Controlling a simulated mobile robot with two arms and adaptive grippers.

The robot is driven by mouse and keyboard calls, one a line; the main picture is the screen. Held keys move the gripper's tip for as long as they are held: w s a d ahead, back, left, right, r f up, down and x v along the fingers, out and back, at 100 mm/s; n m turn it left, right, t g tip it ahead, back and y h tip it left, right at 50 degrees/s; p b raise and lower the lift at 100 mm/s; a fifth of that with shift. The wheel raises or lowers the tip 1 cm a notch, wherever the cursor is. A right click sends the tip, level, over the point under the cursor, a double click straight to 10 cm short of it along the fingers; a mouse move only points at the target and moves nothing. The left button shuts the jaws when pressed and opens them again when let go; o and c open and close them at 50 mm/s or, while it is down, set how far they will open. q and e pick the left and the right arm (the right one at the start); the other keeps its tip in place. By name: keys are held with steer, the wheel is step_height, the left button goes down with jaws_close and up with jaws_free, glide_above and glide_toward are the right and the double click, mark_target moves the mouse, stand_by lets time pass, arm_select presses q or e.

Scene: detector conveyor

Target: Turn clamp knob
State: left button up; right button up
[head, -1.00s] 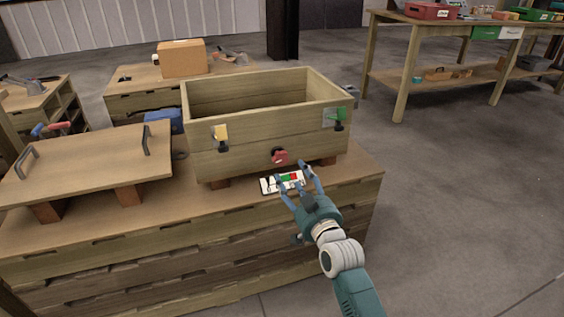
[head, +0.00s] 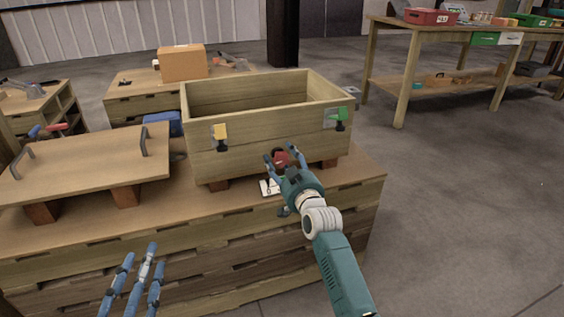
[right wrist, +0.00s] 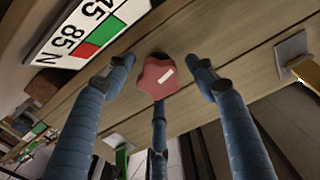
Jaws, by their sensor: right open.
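The red lobed clamp knob (head: 281,157) is on the front wall of the wooden crate (head: 230,158), low and near its middle. In the right wrist view the knob (right wrist: 158,78) has a pale bar mark on its face. My right gripper (head: 281,155) is open at the knob. Two of its fingers (right wrist: 160,65) stand on either side with gaps, and the third finger overlaps the knob's lower edge in the picture; contact cannot be told. My left gripper (head: 142,260) shows at the lower left, its fingers apart and empty, away from the crate.
A yellow clamp (head: 220,132) and a green clamp (head: 341,115) are on the crate front. A white card (head: 266,188), partly hidden by my right gripper, shows a red-green scale (right wrist: 88,32) in the wrist view. A handled wooden lid (head: 90,160) lies left of the crate.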

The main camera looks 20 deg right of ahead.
arm_select(q)
steer(key=shift+r, duration=0.4)
arm_select(e)
steer(key=shift+w, duration=0.2)
steer(key=c, duration=1.2)
arm_select(q)
steer(key=shift+d, duration=0.1)
arm_select(e)
steer(key=shift+o, duration=0.2)
steer(key=shift+r, duration=0.1)
